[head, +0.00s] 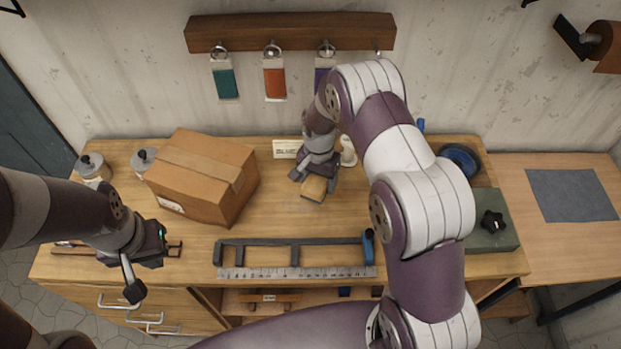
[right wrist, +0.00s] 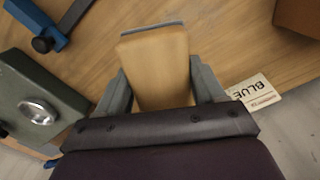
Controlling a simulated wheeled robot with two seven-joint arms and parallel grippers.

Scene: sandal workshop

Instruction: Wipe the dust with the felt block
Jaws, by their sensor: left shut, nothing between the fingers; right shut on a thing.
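The felt block (head: 314,189) is a small light-wood block. In the right wrist view, the felt block (right wrist: 155,65) shows a thin grey felt layer (right wrist: 150,28) at its far end. My right gripper (head: 319,176) is shut on its wooden sides, low over the middle of the workbench; I cannot tell whether the felt touches the wood. A very faint pale patch that may be dust (head: 296,207) lies on the bench just in front of the block. My left gripper (head: 158,252) is shut and empty at the bench's front left.
A cardboard box (head: 205,178) stands left of the block. A dark frame with a blue handle (head: 368,247) and a ruler (head: 297,273) lie along the front. A green box with a black knob (head: 487,220) stands at right. A card (head: 286,149) lies behind the block.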

